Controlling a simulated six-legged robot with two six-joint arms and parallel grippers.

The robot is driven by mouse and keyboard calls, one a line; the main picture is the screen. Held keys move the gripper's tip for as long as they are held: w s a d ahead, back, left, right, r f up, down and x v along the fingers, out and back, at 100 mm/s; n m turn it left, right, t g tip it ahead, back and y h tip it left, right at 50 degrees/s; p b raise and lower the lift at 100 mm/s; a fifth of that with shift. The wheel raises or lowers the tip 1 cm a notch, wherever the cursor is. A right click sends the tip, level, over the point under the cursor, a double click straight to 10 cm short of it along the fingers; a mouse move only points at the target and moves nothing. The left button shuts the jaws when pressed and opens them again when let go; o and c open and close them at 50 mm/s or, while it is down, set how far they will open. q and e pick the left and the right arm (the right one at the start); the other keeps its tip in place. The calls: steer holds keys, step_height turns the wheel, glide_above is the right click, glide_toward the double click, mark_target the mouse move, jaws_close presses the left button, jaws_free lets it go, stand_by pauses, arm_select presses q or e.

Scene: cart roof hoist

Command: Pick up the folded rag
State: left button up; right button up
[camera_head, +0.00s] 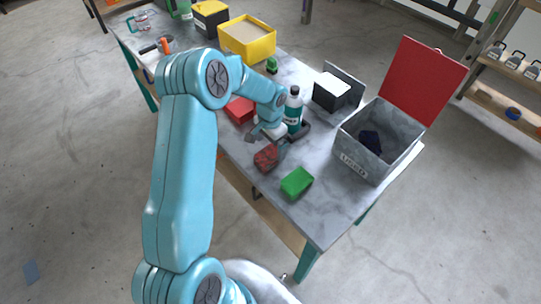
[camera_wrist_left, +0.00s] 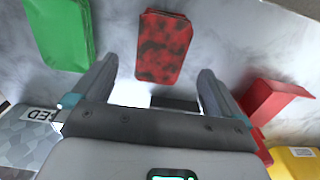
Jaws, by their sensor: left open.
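A red folded rag with dark stains (camera_head: 266,157) lies on the workbench, and it also shows in the left wrist view (camera_wrist_left: 163,47). A plain green folded cloth (camera_head: 297,182) lies nearer the bench's front corner; it is at upper left in the left wrist view (camera_wrist_left: 62,32). My left gripper (camera_head: 267,142) is open and empty, just behind the red rag. In the left wrist view its fingers (camera_wrist_left: 157,72) are spread, with the red rag ahead between them. I cannot tell the exact height above the bench. My right gripper is not in view.
A grey bin labelled USED (camera_head: 354,165) with an open red lid (camera_head: 424,78) holds a dark cloth. A teal bottle (camera_head: 293,108) stands close to my left gripper, with a red object (camera_head: 240,110) nearby. A yellow box (camera_head: 247,40) is farther back. The bench (camera_head: 325,222) is bare near its front corner.

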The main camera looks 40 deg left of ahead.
mark_target(270, 154)
arm_select(q)
steer(key=shift+s+f, duration=0.15)
steer(key=shift+s, duration=0.15)
steer(key=f, duration=0.1)
steer(key=f+p, duration=0.1)
steer(key=f, duration=0.2)
steer(key=shift+w+f+p, duration=0.25)
steer(key=shift+p, duration=0.1)
steer(key=shift+f, duration=0.3)
steer(key=shift+s, duration=0.3)
steer(key=shift+w+f, duration=0.15)
steer(key=shift+w, duration=0.1)
steer(key=c, duration=1)
steer(key=shift+s, duration=0.2)
steer(key=shift+w+r, duration=0.2)
steer(key=shift+r, duration=0.25)
step_height(270, 154, up, 19)
steer(key=b, duration=0.2)
steer(key=shift+r+b, duration=0.2)
steer(key=shift+b, duration=0.1)
steer(key=shift+s, duration=0.1)
